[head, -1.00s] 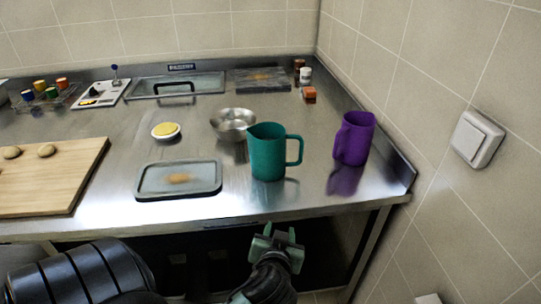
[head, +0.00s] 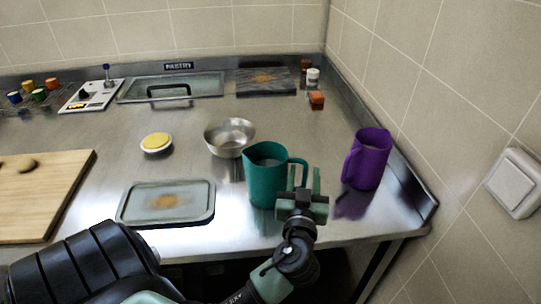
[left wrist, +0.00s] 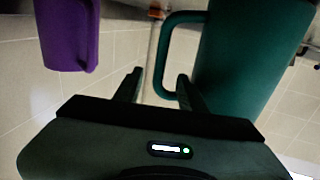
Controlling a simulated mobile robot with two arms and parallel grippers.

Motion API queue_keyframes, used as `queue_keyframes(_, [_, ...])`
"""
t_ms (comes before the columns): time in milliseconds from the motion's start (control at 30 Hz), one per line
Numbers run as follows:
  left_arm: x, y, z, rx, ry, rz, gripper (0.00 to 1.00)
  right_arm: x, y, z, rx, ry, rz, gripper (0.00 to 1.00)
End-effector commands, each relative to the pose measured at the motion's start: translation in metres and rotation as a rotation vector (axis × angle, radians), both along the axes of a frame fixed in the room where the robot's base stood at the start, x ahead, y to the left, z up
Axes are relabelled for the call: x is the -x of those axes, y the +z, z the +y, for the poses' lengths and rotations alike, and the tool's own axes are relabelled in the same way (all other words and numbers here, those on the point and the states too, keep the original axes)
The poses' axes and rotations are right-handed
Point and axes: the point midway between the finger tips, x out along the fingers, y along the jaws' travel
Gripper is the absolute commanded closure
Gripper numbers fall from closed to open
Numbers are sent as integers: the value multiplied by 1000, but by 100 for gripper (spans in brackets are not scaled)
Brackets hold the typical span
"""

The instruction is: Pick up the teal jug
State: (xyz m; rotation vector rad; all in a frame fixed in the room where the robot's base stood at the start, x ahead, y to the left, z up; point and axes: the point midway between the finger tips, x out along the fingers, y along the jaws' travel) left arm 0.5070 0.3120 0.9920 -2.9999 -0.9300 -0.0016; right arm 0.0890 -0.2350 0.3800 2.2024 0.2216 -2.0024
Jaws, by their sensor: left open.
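The teal jug (head: 266,178) stands upright on the steel counter near its front edge, with its handle to the right. My left gripper (head: 301,180) is just in front of the jug's handle side and overlaps the handle in the head view. In the left wrist view the open fingers (left wrist: 160,85) point at the teal handle (left wrist: 172,55), whose lower end shows between the fingertips. The jug's body (left wrist: 245,60) is to the right there. I cannot tell whether a finger touches the handle. My right gripper is not in view.
A purple jug (head: 369,160) stands close to the right, near the wall; it also shows in the left wrist view (left wrist: 66,35). A metal bowl (head: 229,138) is behind the teal jug. A grey tray (head: 135,213) and a cutting board (head: 50,215) lie to the left.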

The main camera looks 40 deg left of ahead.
Motion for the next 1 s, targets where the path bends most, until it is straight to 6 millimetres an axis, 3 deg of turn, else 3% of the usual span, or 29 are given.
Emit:
queue_keyframes(100, [-13, 5, 8, -4, 1, 0, 59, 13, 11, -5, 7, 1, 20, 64])
queue_keyframes(333, [-41, 3, 26, -4, 1, 0, 59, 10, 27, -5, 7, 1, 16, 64])
queue_keyframes(667, [-47, 0, 31, 1, 1, 1, 59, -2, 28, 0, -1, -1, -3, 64])
queue_keyframes(800, [-47, 0, 31, 1, 1, 1, 96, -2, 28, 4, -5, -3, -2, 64])
queue_keyframes(833, [-47, 0, 31, 1, 1, 1, 100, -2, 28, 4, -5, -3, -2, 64])
queue_keyframes(1000, [-47, 0, 31, 1, 1, 1, 100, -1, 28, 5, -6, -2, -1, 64])
